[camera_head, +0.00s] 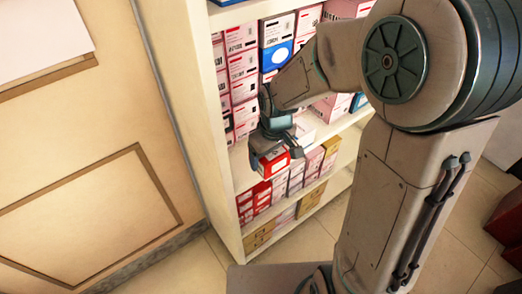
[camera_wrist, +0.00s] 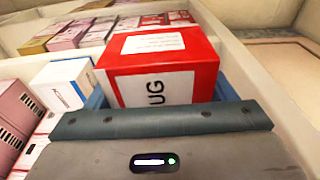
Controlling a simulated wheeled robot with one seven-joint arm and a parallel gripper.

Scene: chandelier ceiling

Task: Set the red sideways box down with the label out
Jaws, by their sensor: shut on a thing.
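The red box (camera_head: 273,163) is in my gripper (camera_head: 275,157), at the front of the shelf unit in the head view. In the wrist view the red box (camera_wrist: 160,66) fills the middle. It has a white label on its upper face and another label with large dark letters, partly hidden by my gripper, on the face towards me. My gripper (camera_wrist: 158,92) is shut on it, with blue finger parts at both sides of the box. Whether the box touches a shelf board is hard to tell.
The cream shelf unit (camera_head: 212,120) holds stacked pink and white boxes (camera_head: 242,65) above and red boxes (camera_head: 253,200) below. A white and blue box (camera_wrist: 62,85) lies left of the held box in the wrist view. A panelled wall (camera_head: 90,150) stands left.

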